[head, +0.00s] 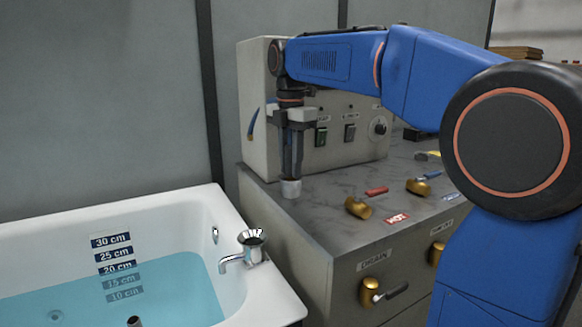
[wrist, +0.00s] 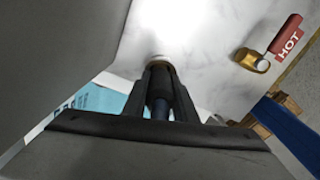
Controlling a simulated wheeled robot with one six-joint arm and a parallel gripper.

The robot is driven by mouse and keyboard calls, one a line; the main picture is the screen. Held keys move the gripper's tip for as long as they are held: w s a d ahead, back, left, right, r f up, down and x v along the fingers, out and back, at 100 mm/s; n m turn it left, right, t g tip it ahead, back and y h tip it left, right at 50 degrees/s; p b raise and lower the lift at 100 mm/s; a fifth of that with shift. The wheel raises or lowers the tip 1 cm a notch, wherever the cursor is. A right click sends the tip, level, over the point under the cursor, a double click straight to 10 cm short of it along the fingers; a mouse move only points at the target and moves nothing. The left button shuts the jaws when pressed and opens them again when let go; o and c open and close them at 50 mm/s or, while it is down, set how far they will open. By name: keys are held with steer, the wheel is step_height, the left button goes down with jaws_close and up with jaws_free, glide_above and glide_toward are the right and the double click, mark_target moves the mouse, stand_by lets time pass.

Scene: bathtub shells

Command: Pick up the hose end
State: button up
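My gripper (head: 292,172) points straight down over the grey marble counter top, near its left edge. Its two dark fingers, also in the wrist view (wrist: 159,85), are close together on both sides of a dark, upright cylinder that looks like the hose end (wrist: 160,88). No clear gap shows between fingers and cylinder. A pale, ring-like base (head: 291,188) shows just below the fingertips at the counter; in the wrist view its rim looks brass. The fingers hide most of the hose end in the head view.
A white bathtub (head: 180,204) with blue water and a tap (head: 245,250) stands at left. A beige control box (head: 345,140) stands close behind my gripper. Brass valves with a red handle (head: 377,191) and a blue handle (head: 432,175) lie to the right.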

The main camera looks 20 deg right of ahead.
jaws_close()
